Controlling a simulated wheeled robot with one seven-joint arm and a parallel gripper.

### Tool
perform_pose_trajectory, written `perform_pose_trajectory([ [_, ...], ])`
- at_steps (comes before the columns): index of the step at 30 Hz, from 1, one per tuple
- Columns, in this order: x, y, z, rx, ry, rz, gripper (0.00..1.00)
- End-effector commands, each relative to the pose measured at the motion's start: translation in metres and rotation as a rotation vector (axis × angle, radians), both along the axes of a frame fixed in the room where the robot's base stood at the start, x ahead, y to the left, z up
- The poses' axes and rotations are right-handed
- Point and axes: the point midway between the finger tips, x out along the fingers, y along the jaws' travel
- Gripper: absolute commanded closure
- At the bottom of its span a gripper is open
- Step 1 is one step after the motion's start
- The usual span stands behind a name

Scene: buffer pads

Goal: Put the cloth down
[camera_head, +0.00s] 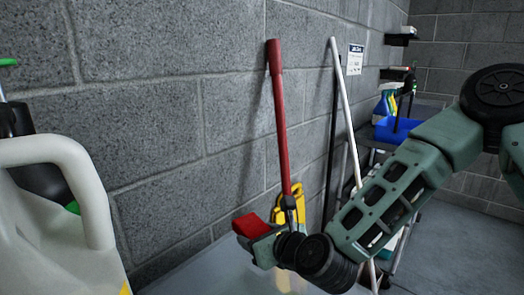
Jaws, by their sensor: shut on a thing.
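A red piece, seemingly the cloth (251,225), shows at the end of my gripper (259,241). My gripper is low in the middle of the head view and is shut on the red cloth. The fingertips are small and partly hidden, so the exact grip does not show. A pale grey flat surface (205,275) lies below and to the left of the gripper. Whether the cloth touches that surface cannot be told.
A red-handled pole (279,115) and a white pole (345,110) lean by the block wall, near a yellow object (287,217). A large white jug-like container (55,215) stands at the left. A shelf holds a blue bin (397,129) at the right.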

Motion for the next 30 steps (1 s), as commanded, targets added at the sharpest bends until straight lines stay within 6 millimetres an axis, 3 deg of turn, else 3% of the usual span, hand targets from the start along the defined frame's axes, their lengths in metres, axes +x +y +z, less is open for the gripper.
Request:
perform_pose_trajectory([
  [1, 0.015, -0.028, -0.003, -0.003, 0.006, -0.053, 0.67],
  [3, 0.031, -0.064, -0.012, -0.006, 0.004, -0.116, 0.67],
  [7, 0.051, -0.133, -0.030, -0.009, 0.004, -0.235, 0.67],
  [12, 0.057, -0.224, -0.051, -0.003, 0.007, -0.390, 0.67],
  [16, 0.048, -0.280, -0.065, 0.009, 0.008, -0.495, 0.67],
  [18, 0.042, -0.302, -0.070, 0.016, 0.007, -0.539, 0.67],
  [22, 0.033, -0.327, -0.076, 0.026, 0.007, -0.589, 0.67],
  [30, -0.007, -0.336, -0.063, 0.030, 0.005, -0.609, 0.67],
])
